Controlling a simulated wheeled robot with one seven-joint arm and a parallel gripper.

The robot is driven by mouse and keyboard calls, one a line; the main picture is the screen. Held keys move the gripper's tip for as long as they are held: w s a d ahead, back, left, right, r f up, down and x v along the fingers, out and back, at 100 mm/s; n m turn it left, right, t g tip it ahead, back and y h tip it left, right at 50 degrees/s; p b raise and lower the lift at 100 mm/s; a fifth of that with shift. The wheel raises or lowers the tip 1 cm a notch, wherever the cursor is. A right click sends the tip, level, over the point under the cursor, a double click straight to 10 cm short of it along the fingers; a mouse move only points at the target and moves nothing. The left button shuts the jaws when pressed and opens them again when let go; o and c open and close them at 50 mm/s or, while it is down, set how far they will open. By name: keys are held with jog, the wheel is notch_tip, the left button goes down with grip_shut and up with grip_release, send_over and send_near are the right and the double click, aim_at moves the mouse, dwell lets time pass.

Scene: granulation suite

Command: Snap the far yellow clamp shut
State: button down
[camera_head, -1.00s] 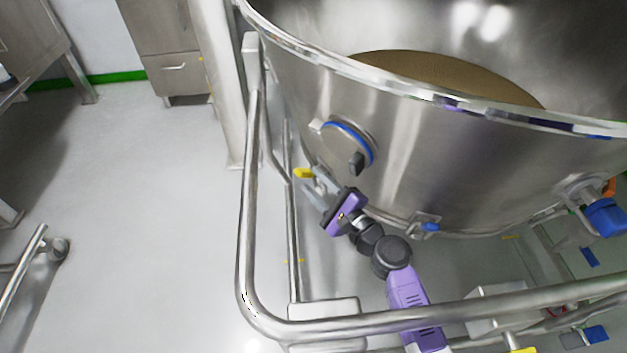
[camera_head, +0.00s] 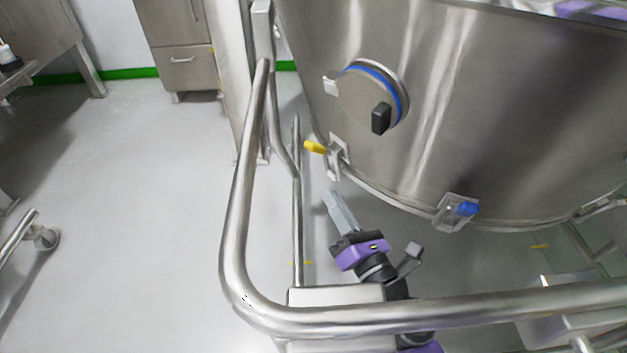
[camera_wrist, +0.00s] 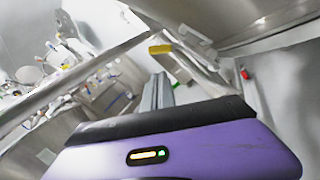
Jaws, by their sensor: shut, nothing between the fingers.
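The far yellow clamp (camera_head: 316,147) sits at the lower left edge of the steel vessel, its yellow-tipped lever sticking out to the left of its bracket. In the wrist view the yellow tip (camera_wrist: 160,49) shows just beyond the fingers. My gripper (camera_head: 332,197) is below the clamp in the head view, apart from it, with its fingers together and nothing between them. In the wrist view the closed fingers (camera_wrist: 157,80) point toward the clamp. Whether the clamp's latch is fully seated is too small to tell.
The steel vessel (camera_head: 480,100) fills the right side, with a round blue-ringed port (camera_head: 372,95) above the clamp. A blue-tipped clamp (camera_head: 466,209) is on its rim to the right. A tubular rail (camera_head: 236,210) stands left of and in front of my arm. Open floor (camera_head: 130,220) lies left.

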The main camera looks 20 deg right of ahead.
aim_at(316, 149)
jog(key=w+r+m+p, duration=0.1)
jog(key=w+r, duration=0.1)
jog(key=w, duration=0.7)
jog(key=shift+w+a+p, duration=0.2)
jog(key=shift+a+p, duration=0.1)
jog(key=shift+a, duration=0.15)
jog(key=r+p, duration=0.1)
jog(key=p, duration=0.1)
jog(key=r+m+p, duration=0.1)
jog(key=p, duration=0.1)
jog(key=shift+w+d+r+h, duration=0.1)
jog(key=shift+d+r+h, duration=0.2)
jog(key=shift+d+h, duration=0.1)
jog(key=shift+d+r+p, duration=0.15)
jog(key=shift+d+p, duration=0.1)
jog(key=shift+p, duration=0.05)
